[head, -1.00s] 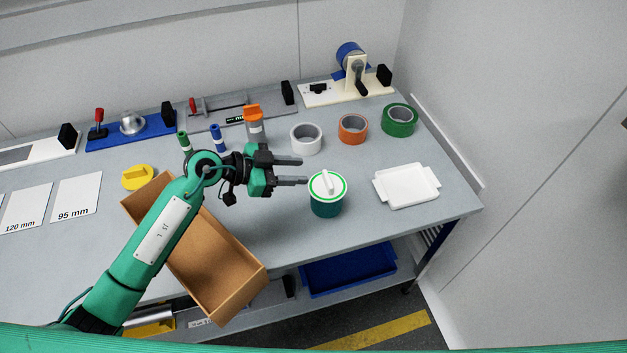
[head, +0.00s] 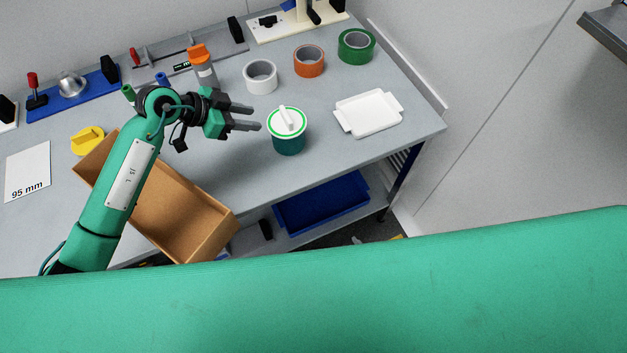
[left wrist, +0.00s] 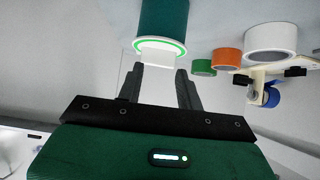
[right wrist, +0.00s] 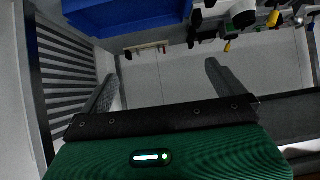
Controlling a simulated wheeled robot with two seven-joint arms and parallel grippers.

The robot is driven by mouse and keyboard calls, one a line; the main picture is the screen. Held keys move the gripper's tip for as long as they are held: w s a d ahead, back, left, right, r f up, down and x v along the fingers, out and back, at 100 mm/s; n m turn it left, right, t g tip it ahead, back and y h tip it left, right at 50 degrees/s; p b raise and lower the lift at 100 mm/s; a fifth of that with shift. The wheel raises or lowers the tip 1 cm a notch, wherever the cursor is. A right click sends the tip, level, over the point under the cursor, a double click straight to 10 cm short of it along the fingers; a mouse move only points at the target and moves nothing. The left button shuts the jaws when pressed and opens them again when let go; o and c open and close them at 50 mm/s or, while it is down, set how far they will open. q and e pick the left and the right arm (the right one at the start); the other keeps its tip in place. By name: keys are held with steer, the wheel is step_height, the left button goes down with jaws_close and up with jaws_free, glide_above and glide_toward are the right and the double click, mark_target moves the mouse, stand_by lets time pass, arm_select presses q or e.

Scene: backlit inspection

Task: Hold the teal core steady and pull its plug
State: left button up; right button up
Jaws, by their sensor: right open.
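The teal core (head: 289,145) stands upright on the table near its front edge. Its plug (head: 287,119) is a white cap with a green ring and a raised white handle, seated in the top. My left gripper (head: 256,118) is open just left of the plug, fingers pointing at it, with nothing between them. In the left wrist view the core (left wrist: 164,14) appears upside down, with the white plug (left wrist: 160,48) just beyond the open fingertips (left wrist: 160,68). My right gripper (right wrist: 160,70) is open and empty in its own wrist view and does not show in the head view.
A white tray (head: 340,125) lies right of the core. White (head: 249,78), orange (head: 298,66) and green (head: 346,52) tape rolls stand behind. A cardboard box (head: 222,232) sits under my left arm. A blue bin (head: 322,205) is on the lower shelf, near slatted metal (right wrist: 65,75).

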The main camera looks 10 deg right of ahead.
steer(key=w+a+r+t+y, duration=0.1)
steer(key=w+a+r, duration=0.1)
steer(key=r, duration=0.3)
steer(key=w+a+r+t, duration=0.1)
steer(key=w+r+t, duration=0.15)
steer(key=r, duration=0.25)
steer(key=t, duration=0.3)
glide_toward(295, 147)
steer(key=s+d+f, duration=0.2)
steer(key=s+f, duration=0.1)
steer(key=f, duration=0.1)
steer(key=shift+t+y, duration=0.35)
steer(key=shift+y, duration=0.15)
steer(key=r, duration=0.1)
steer(key=w+a+r, duration=0.1)
steer(key=r, duration=0.1)
steer(key=shift+w+a+r, duration=0.15)
steer(key=shift+w+r, duration=0.15)
steer(key=shift+r, duration=0.05)
steer(key=x, duration=1.3)
steer(key=shift+w, duration=0.3)
steer(key=c, duration=1)
steer(key=shift+s+f, duration=0.1)
steer(key=shift+f, duration=0.1)
